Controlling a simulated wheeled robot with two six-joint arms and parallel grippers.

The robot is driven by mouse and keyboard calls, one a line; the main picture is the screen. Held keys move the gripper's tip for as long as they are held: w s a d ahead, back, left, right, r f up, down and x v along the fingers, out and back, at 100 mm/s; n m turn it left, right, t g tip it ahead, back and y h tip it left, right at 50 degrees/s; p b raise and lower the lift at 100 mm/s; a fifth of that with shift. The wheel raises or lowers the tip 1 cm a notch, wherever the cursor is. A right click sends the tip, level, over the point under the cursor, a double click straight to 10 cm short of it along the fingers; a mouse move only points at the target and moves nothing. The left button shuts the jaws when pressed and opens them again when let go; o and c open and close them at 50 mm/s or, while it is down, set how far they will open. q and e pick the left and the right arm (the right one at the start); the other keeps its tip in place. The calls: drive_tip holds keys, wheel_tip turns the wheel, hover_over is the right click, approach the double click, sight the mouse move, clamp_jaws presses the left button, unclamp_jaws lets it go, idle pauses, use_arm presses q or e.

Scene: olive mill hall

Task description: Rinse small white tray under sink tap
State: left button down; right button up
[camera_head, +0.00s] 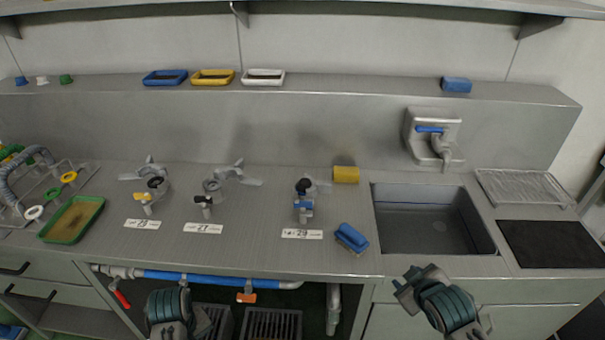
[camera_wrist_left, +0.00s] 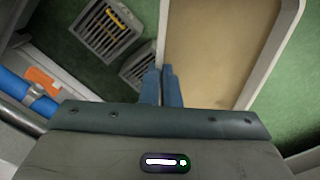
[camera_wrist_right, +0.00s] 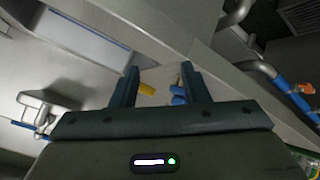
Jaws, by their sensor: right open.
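The small white tray (camera_head: 263,77) lies on the back ledge, right of a yellow tray. Its inside looks brown. The sink (camera_head: 432,222) is set into the counter at right; a wall tap (camera_head: 440,148) with a blue handle is above it. My right gripper (camera_head: 403,283) is open and empty in front of the sink's front left corner, and its two fingers stand apart in the right wrist view (camera_wrist_right: 160,72). My left gripper (camera_head: 200,321) is low in front of the counter. In the left wrist view its fingers (camera_wrist_left: 159,72) are together, with nothing seen between them.
A blue brush (camera_head: 351,238) and a yellow sponge (camera_head: 346,174) lie left of the sink. A wire rack (camera_head: 523,187) and a black mat (camera_head: 553,244) are right of it. Valves, including one blue-handled valve (camera_head: 303,203), stand along the counter. A blue block (camera_head: 456,85) is on the ledge.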

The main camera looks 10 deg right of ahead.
drive_tip(key=w+d+r+n+t, duration=0.2)
drive_tip(key=w+d+r, duration=0.1)
drive_tip(key=w+r, duration=0.3)
drive_tip(key=w+d+r+n+t, duration=0.1)
drive_tip(key=w+d+r+t, duration=0.1)
drive_tip(key=w+d+r, duration=0.35)
use_arm(q)
drive_tip(key=shift+r, duration=0.15)
use_arm(e)
drive_tip(key=n+t, duration=0.3)
drive_tip(key=t, duration=0.1)
approach(421, 131)
use_arm(q)
drive_tip(key=shift+r, duration=0.15)
wheel_tip(421, 131, up, 2)
drive_tip(key=p, duration=0.2)
drive_tip(key=shift+p, duration=0.35)
use_arm(e)
drive_tip(key=w, duration=1.1)
drive_tip(key=shift+w+d+f, duration=0.1)
drive_tip(key=shift+w+d, duration=0.1)
drive_tip(key=shift+d, duration=0.1)
drive_tip(key=shift+c, duration=0.3)
clamp_jaws()
